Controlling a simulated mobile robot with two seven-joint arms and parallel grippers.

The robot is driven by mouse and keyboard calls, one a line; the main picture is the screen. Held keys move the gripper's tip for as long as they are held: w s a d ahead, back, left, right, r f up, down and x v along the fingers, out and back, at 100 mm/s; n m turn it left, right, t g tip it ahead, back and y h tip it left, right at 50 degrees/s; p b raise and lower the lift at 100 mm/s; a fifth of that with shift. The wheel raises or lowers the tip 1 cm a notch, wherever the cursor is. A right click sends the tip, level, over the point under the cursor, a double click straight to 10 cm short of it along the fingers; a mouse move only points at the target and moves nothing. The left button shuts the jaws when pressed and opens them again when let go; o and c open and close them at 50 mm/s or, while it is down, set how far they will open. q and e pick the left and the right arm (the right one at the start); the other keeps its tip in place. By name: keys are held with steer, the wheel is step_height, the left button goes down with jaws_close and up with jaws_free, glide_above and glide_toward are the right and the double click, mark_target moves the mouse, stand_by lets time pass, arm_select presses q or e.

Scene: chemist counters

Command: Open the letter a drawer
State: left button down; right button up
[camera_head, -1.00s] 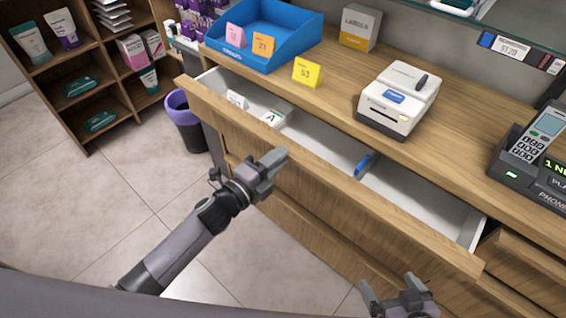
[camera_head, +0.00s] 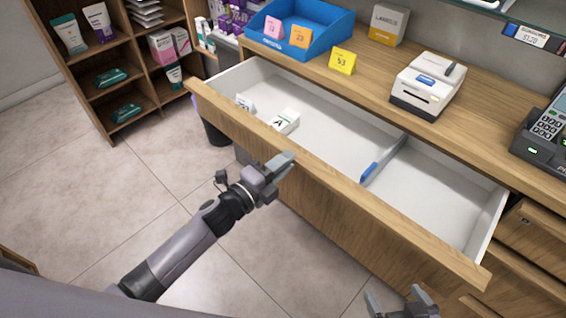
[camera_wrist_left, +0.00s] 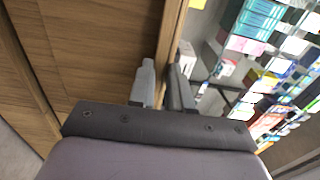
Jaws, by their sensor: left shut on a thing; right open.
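The wooden drawer (camera_head: 340,194) under the counter is pulled well out, showing its white inside. A small white box marked with the letter A (camera_head: 284,122) lies in its left part, beside another small white item (camera_head: 245,103). My left gripper (camera_head: 281,164) is at the drawer's front panel and is shut on its upper edge. In the left wrist view the two fingers (camera_wrist_left: 162,88) sit on either side of the wooden panel edge (camera_wrist_left: 170,45). My right gripper (camera_head: 402,300) is open and empty at the bottom of the head view, in front of the drawer's right end.
On the counter are a blue tray (camera_head: 300,38), a yellow tag (camera_head: 342,60), a label printer (camera_head: 428,86) and a phone terminal (camera_head: 545,135). A shelf unit (camera_head: 110,75) stands at left. The floor in front is clear.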

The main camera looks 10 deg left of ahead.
arm_select(q)
steer(key=shift+s+a, duration=0.3)
steer(key=shift+a, duration=0.05)
steer(key=c, duration=1.1)
jaws_free()
steer(key=shift+o, duration=0.2)
steer(key=shift+s, duration=0.1)
steer(key=v, duration=0.7)
steer(key=shift+a, duration=0.2)
